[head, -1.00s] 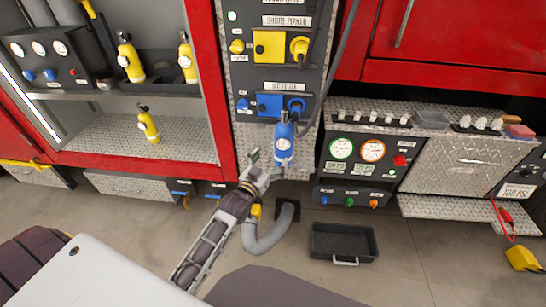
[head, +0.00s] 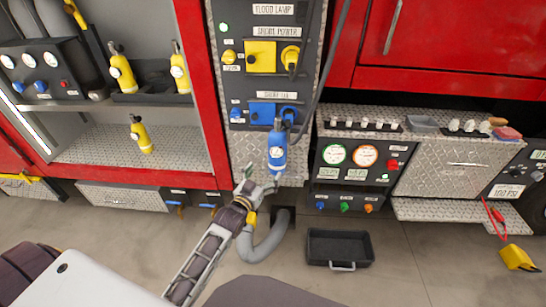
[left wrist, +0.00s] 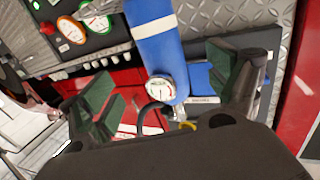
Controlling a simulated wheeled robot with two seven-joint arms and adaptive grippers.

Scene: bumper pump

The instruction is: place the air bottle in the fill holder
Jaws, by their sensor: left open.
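A blue air bottle (head: 277,151) with a dark valve on top stands upright in front of the central panel, below the blue outlet. My left gripper (head: 260,184) is open just below and left of it in the head view. In the left wrist view the bottle (left wrist: 156,45) with its round gauge shows between the spread fingers (left wrist: 165,95), apparently beyond them; I cannot tell whether they touch it. Yellow bottles (head: 122,70) stand at a black holder (head: 153,95) on the left shelf; another (head: 141,136) stands lower. I cannot tell which holder is the fill holder. My right gripper is not in view.
A gauge panel (head: 348,176) and a diamond-plate box (head: 455,170) stand right of the bottle. A grey hose (head: 268,245) curves to the floor under my left arm. A black tray (head: 340,250) lies on the floor. Open floor lies to its right.

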